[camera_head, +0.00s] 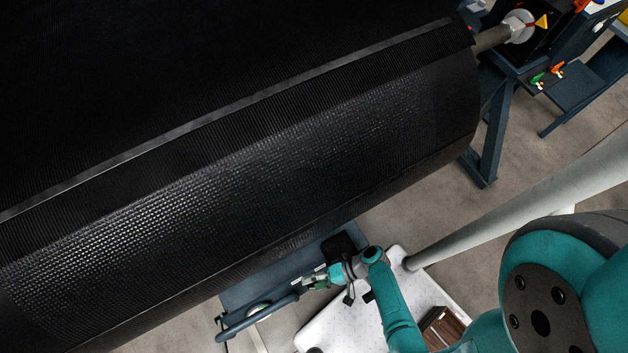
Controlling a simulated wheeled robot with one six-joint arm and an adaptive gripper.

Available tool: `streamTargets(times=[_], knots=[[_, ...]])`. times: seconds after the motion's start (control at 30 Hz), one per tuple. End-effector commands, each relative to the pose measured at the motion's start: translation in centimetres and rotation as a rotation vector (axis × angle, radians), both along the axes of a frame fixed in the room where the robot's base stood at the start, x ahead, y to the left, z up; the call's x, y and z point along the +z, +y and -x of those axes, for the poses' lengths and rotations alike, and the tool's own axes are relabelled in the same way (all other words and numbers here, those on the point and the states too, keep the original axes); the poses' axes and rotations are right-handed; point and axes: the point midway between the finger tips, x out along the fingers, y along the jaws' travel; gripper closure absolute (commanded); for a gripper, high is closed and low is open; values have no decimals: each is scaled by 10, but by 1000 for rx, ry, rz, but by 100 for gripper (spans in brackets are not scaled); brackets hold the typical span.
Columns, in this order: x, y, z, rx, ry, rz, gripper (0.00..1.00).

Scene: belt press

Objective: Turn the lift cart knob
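The lift cart (245,297) is a dark blue frame, partly visible under the lower edge of the big black roll. Its blue bar handle (258,317) sticks out toward the bottom of the picture. My gripper (306,281) is at the end of the teal arm, low in the middle of the picture, over the cart's near side and just right of the handle. The fingers point left. They are too small to show whether they are open or shut, or whether they touch anything. I cannot make out the cart knob clearly; it may be hidden by the gripper.
The large black ribbed belt roll (240,170) fills the upper left and overhangs the cart. At the upper right, its shaft (492,38) runs to a dark blue machine stand (492,130) with coloured handles (545,75). Bare grey floor (435,215) shows between the roll and my arm.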

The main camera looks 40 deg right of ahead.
Motion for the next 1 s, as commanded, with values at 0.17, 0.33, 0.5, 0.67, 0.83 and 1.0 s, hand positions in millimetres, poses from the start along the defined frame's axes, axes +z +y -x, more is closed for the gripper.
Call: streamTargets(times=[0.17,0.33,0.5,0.67,0.83,1.0], knots=[[18,1,1,1,1,2,25],[26,0,1,0,2,2,25],[27,0,1,0,3,2,25],[27,0,1,0,3,3,25],[20,-14,12,-6,-9,127,25],[13,-43,32,4,-20,360,25]])
